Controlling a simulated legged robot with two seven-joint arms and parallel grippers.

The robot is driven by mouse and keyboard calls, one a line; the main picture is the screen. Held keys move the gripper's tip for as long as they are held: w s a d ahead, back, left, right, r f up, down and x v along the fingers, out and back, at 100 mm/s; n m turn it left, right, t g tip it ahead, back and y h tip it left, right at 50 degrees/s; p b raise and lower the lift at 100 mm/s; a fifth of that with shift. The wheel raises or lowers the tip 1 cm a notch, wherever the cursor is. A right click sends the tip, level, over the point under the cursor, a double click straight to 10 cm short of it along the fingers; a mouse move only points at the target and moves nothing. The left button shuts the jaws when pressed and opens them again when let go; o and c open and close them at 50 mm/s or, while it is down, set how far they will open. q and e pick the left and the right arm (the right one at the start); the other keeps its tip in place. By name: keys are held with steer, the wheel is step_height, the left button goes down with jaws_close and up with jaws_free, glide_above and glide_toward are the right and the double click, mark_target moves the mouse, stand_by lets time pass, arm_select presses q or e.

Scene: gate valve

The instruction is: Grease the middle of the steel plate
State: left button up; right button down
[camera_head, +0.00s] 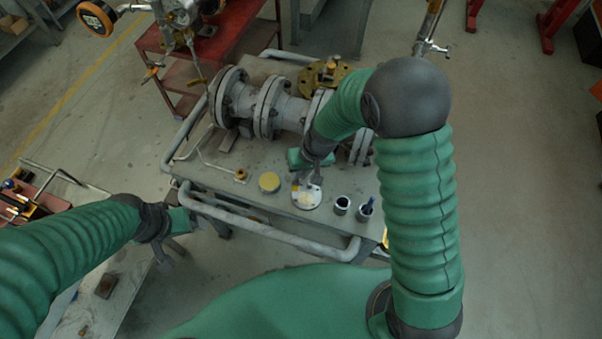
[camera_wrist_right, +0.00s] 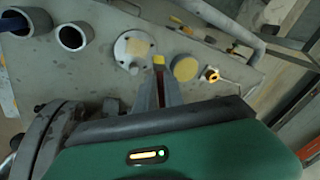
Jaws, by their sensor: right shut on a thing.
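The steel plate (camera_head: 307,197) is a pale round disc lying on the workbench, with a yellowish patch over its middle. It also shows in the right wrist view (camera_wrist_right: 124,55). My right gripper (camera_head: 308,183) is over the plate's far edge in the head view. In the right wrist view my right gripper (camera_wrist_right: 159,84) is shut on a small narrow tool (camera_wrist_right: 159,62) with a yellow tip and a reddish part. The tip appears beside the plate; contact is unclear. My left gripper (camera_head: 168,252) hangs off the bench's left front corner, its jaw gap unclear.
A yellow round disc (camera_head: 269,182) lies left of the plate. Two dark-mouthed cups (camera_head: 342,206) stand right of it, one holding a blue item. The flanged grey valve pipe (camera_head: 270,105) fills the bench's back. A tube rail (camera_head: 275,228) runs along the front.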

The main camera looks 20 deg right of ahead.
steer(key=p+v, duration=0.2)
steer(key=v, duration=0.1)
steer(key=shift+w, duration=0.25)
steer(key=shift+w+a, duration=0.1)
steer(key=shift+a, duration=0.1)
steer(key=shift+f, duration=0.15)
steer(key=shift+f+b, duration=0.4)
steer(key=shift+b, duration=0.25)
